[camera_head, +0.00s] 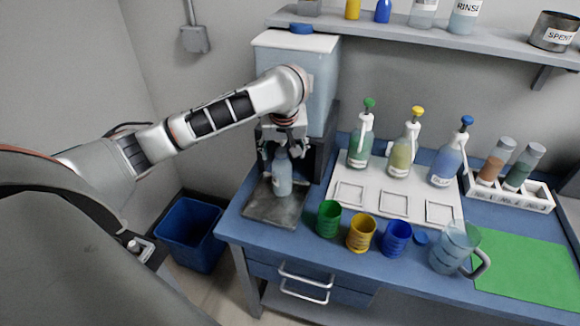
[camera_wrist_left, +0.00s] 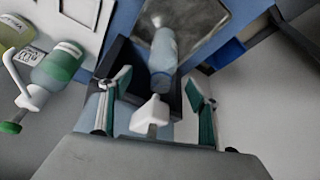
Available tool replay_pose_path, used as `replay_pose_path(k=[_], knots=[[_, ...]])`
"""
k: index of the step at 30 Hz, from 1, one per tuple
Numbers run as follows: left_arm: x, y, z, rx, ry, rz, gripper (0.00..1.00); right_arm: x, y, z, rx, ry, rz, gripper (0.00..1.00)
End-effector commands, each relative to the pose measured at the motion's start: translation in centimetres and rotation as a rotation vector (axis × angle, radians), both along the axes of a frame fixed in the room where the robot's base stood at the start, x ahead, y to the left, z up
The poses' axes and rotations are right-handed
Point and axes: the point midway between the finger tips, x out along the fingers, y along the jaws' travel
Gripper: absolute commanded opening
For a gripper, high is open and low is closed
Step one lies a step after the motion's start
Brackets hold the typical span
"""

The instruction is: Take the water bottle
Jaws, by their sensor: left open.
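The water bottle (camera_head: 282,180), pale blue and translucent, stands upright on a dark metal tray (camera_head: 262,211) below the water dispenser (camera_head: 318,75). My left gripper (camera_head: 279,150) is open at the bottle's upper part, its fingers to either side. In the left wrist view the bottle (camera_wrist_left: 163,52) lies ahead, between the lines of my open left gripper (camera_wrist_left: 158,95). A white block (camera_wrist_left: 150,117) shows between the fingers there; I cannot tell what it belongs to. I see no finger closed on the bottle. My right gripper is not in view.
Green (camera_head: 328,218), yellow (camera_head: 361,233) and blue (camera_head: 397,238) cups stand right of the tray. Behind them a white board (camera_head: 416,188) carries spray bottles. A clear jug (camera_head: 455,247) stands near a green mat (camera_head: 528,270). A blue bin (camera_head: 190,235) is on the floor.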

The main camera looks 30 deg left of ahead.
Motion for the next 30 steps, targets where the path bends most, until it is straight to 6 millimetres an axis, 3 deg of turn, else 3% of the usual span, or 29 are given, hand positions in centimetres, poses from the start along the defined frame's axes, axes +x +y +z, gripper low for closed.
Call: replay_pose_path(k=[9,18,28,30], knots=[[0.7,0.6,-2.8,-0.003,0.004,0.001,0.61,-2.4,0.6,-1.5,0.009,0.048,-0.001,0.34],[2.0,1.8,-6.4,-0.003,0.004,0.001,0.61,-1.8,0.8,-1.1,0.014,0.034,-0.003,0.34],[2.2,1.9,-7.0,-0.001,0.002,-0.001,0.61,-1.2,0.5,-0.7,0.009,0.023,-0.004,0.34],[2.2,1.9,-7.0,-0.001,0.002,-0.001,0.43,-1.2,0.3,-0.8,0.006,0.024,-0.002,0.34]])
